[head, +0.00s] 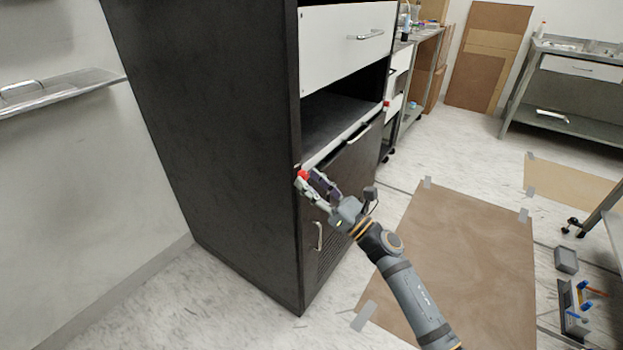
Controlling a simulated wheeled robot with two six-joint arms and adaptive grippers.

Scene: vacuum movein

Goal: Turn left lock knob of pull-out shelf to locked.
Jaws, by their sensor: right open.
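The dark cabinet (230,150) stands at the centre left, with a pull-out shelf (335,122) in its open bay. The red left lock knob (302,175) is at the shelf's left front corner. My right gripper (308,178) is at this knob, its fingers open around or beside it; I cannot tell if they touch. The fingers partly hide the knob, and its turned position is not clear. Another small red knob (387,105) shows at the shelf's right front corner. My left gripper is not in view.
A white drawer (345,45) is above the shelf and a door with a handle (319,236) is below it. A wall ledge (60,92) is at the left. A brown mat (460,260) lies taped on the floor. A grey box (566,260) stands at the right.

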